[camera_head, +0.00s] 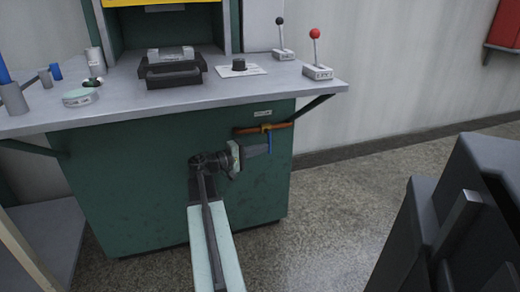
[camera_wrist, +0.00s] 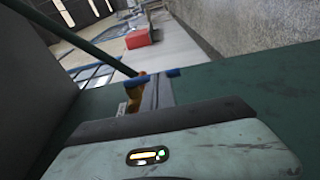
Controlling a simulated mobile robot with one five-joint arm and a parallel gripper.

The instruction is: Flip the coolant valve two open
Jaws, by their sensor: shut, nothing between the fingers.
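The coolant valve sits on a copper pipe (camera_head: 252,130) under the right end of the bench, below a small label. Its blue lever (camera_head: 269,142) hangs down, across the pipe. Which valve number the label gives is too small to read. My gripper (camera_head: 264,147) is shut and empty, its tip right at the lever. In the wrist view, the fingers of my gripper (camera_wrist: 160,85) overlap the blue lever (camera_wrist: 137,81), with blue showing on both sides of them. I cannot tell whether they touch. The copper pipe (camera_wrist: 134,97) is partly hidden behind them.
The grey bench top (camera_head: 235,92) overhangs the green cabinet (camera_head: 120,180), with a diagonal brace (camera_head: 312,110) right of the valve. Red-knobbed (camera_head: 316,50) and black-knobbed (camera_head: 281,35) levers stand on top. Open floor (camera_head: 345,200) lies to the right.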

